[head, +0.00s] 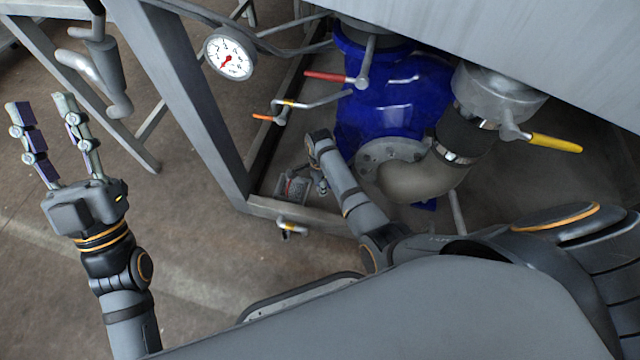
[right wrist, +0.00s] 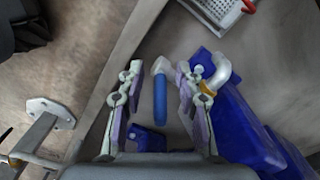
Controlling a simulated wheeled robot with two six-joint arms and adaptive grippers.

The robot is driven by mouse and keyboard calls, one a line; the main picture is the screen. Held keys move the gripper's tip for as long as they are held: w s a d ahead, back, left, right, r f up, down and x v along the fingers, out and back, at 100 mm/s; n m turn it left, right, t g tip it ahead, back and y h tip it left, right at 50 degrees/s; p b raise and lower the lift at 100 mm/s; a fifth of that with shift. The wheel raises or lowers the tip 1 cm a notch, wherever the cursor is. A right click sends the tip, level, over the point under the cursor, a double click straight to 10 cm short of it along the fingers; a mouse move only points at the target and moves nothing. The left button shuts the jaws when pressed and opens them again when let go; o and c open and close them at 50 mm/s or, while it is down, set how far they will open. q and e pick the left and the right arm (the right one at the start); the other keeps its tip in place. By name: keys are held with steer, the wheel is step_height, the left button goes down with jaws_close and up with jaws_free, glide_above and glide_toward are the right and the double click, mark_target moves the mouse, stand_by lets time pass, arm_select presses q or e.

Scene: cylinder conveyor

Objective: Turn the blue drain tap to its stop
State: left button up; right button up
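The blue drain tap's lever (right wrist: 160,100) shows in the right wrist view, with a pale metal end at its top. My right gripper (right wrist: 160,68) has its two fingers apart, one on each side of the blue lever, with a gap on both sides. In the head view my right arm reaches in under the machine. Its fingers and the blue lever cannot be made out clearly there. My left gripper (head: 40,104) is open and empty over the floor at the left, away from the machine.
A blue valve body (head: 395,100) and bent pipe (head: 415,180) stand beside my right arm. Around them are a red lever (head: 328,76), an orange lever (head: 264,117), a yellow lever (head: 556,143) and a gauge (head: 230,53). A grey frame post (head: 190,100) stands between my arms.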

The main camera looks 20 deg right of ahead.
jaws_close()
